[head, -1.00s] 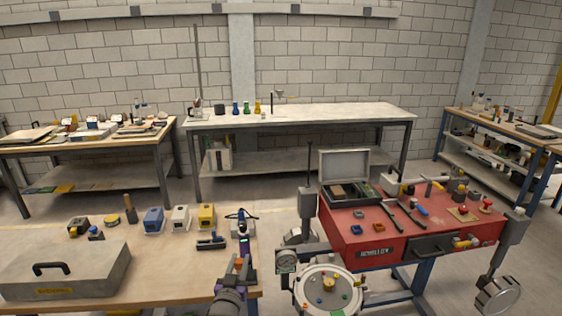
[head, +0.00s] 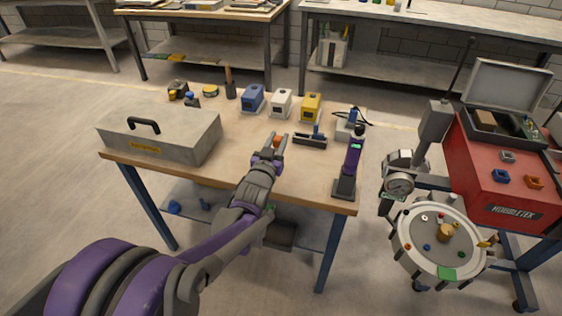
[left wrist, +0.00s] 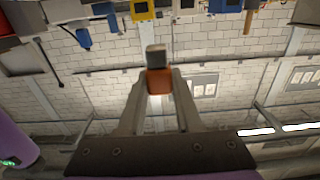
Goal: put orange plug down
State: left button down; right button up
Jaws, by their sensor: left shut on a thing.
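My left gripper (head: 271,152) is over the front middle of the wooden table (head: 225,165), its fingers shut on the orange plug (head: 277,141). In the left wrist view the orange plug (left wrist: 159,82) sits between the two fingertips of the left gripper (left wrist: 159,90), with a dark grey block-shaped end beyond it. In the head view the plug appears close to the tabletop, but I cannot tell whether it touches. My right gripper is not in view.
A grey case (head: 185,140) stands left of the gripper. Blue (head: 252,99), white (head: 281,103) and yellow (head: 311,107) boxes stand behind it. A dark tool (head: 310,140) and a purple upright device (head: 352,165) are to the right.

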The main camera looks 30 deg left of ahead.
pick_arm(q)
notch_tip(320, 180, down, 3)
jog(key=shift+s+f+b, duration=0.1)
jog(key=shift+f+b, duration=0.1)
jog(key=shift+b, duration=0.2)
jog(key=shift+f+b, duration=0.6)
jog(key=shift+f, duration=1.7)
jog(key=shift+f, duration=0.1)
jog(key=c, duration=1)
grip_release()
jog(key=shift+f, duration=0.1)
jog(key=shift+c, duration=0.2)
jog(key=o, duration=0.4)
jog(key=shift+o, duration=0.2)
